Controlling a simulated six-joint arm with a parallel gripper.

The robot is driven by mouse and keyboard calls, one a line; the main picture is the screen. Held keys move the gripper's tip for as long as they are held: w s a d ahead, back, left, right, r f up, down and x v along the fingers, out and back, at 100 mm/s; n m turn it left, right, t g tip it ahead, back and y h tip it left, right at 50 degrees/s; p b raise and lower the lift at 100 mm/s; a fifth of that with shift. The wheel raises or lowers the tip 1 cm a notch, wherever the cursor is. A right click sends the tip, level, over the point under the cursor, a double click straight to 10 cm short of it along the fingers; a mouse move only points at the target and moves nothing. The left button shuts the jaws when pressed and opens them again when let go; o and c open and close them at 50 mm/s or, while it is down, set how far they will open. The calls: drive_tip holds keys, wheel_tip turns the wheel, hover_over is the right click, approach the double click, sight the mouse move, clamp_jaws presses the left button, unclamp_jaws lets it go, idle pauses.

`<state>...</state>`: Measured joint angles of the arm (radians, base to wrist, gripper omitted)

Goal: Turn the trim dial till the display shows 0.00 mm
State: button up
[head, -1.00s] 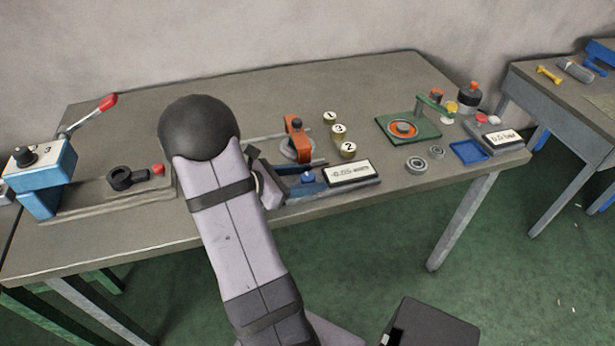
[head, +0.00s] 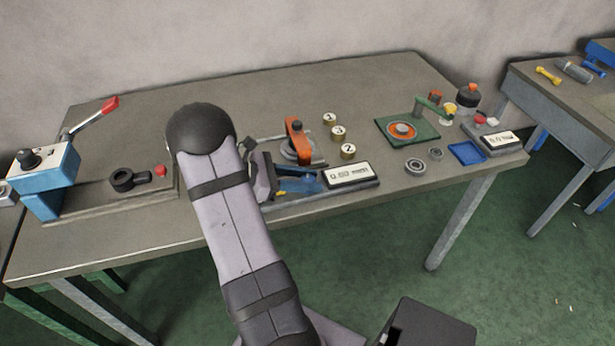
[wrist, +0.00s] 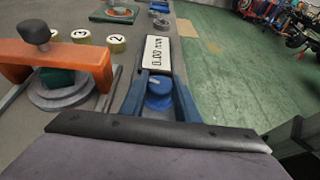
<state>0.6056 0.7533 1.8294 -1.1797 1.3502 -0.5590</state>
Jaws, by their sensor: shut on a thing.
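The blue trim dial (wrist: 159,94), with a pale mark on its top, sits in front of the white display. In the wrist view my gripper (wrist: 160,103) has its two blue fingers on either side of the dial, shut on it. The display (wrist: 158,52) seems to read 0.00 mm in the wrist view. In the head view the display (head: 347,176) is too blurred to read surely. My gripper (head: 306,184) hides most of the dial there.
An orange clamp (head: 294,137) on a round base stands close beside the dial. Numbered brass pieces (head: 338,134) lie behind it. A green fixture (head: 407,129), bearing rings (head: 415,167) and a blue tray (head: 467,153) are to the right. A blue lever press (head: 43,170) stands at left.

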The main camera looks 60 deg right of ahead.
sight(302, 179)
drive_tip(key=shift+m+g, duration=0.3)
drive_tip(key=o, duration=1)
drive_tip(key=shift+o, duration=0.2)
drive_tip(key=shift+w, duration=0.1)
drive_tip(key=shift+y, duration=0.3)
drive_tip(key=b+v, duration=0.1)
drive_tip(key=v, duration=0.5)
drive_tip(key=shift+w+a+r, duration=0.3)
drive_tip(key=shift+w+a, duration=0.05)
drive_tip(key=shift+a, duration=0.1)
drive_tip(key=a+m+t+y+p, duration=0.6)
drive_tip(key=a+m+t+y, duration=0.2)
drive_tip(key=a, duration=2.7)
drive_tip(key=shift+s+r+t+y, duration=0.3)
drive_tip(key=shift+s+t, duration=0.05)
drive_tip(key=shift+t, duration=0.85)
